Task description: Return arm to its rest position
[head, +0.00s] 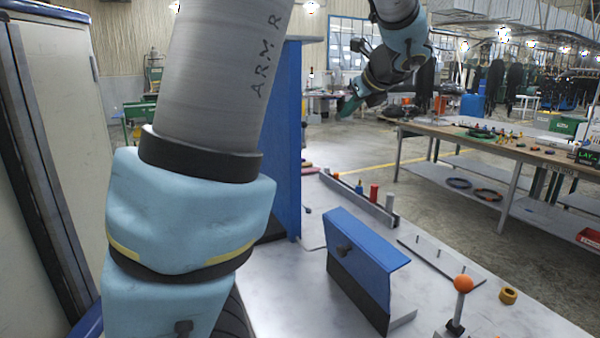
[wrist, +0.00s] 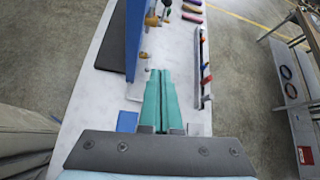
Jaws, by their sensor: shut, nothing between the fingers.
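My fingers touch nothing that I can see.
A white workbench (head: 265,290) lies below, with a tall blue panel (head: 291,140), a blue angled bracket (head: 365,255), an orange ball on a post (head: 463,284) and a low rail (head: 350,196). A long table (head: 480,143) stands at right. Open floor lies between.

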